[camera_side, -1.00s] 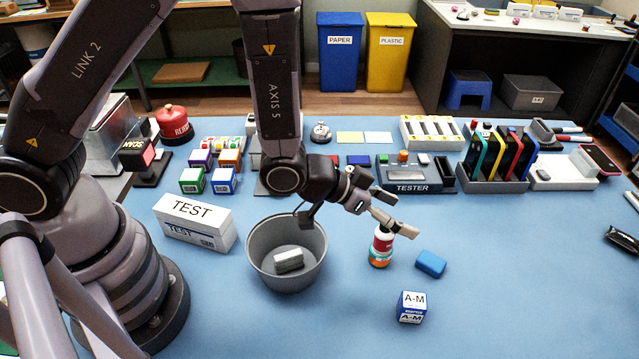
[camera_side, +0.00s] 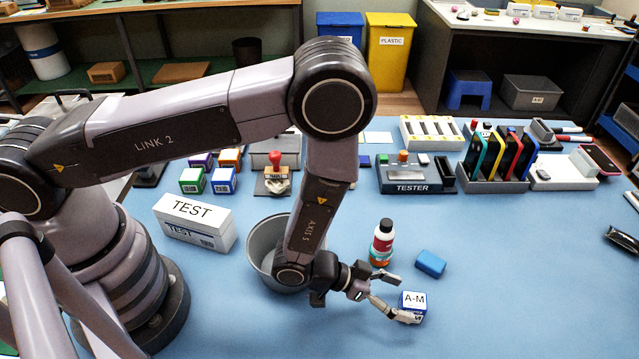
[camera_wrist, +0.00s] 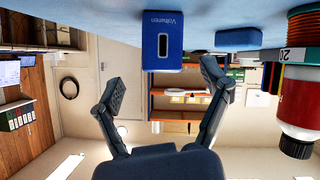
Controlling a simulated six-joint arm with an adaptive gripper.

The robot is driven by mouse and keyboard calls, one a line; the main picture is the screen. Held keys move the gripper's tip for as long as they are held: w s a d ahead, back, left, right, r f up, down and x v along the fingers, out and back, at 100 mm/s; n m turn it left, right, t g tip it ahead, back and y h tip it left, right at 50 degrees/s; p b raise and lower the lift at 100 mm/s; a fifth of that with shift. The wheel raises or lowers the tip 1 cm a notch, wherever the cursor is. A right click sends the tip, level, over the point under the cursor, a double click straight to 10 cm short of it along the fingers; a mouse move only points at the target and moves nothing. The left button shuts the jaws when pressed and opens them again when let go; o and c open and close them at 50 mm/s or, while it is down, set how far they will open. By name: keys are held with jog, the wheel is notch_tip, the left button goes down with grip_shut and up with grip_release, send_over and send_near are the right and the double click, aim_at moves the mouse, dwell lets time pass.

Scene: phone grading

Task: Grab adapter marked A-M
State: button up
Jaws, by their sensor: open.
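The adapter box marked A-M (camera_side: 414,300) is a small blue cube with a white top, standing on the blue mat at the front. My gripper (camera_side: 402,298) is low, close to its left side, with its fingers spread. One finger covers part of the box's lower front in the side view. In the wrist view, which is upside down, the box (camera_wrist: 163,38) shows its blue side with small white print. It lies ahead, between the lines of my two open fingers (camera_wrist: 162,80). No grip on the box shows.
A red-and-white bottle with a black cap (camera_side: 383,238) and a blue block (camera_side: 430,263) stand just behind the adapter. A grey bin (camera_side: 262,243) is left of my gripper, partly hidden by my arm. The mat right of the adapter is clear.

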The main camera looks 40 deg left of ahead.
aim_at(408, 300)
jog(key=shift+x, duration=1.55)
jog(key=c, duration=1.2)
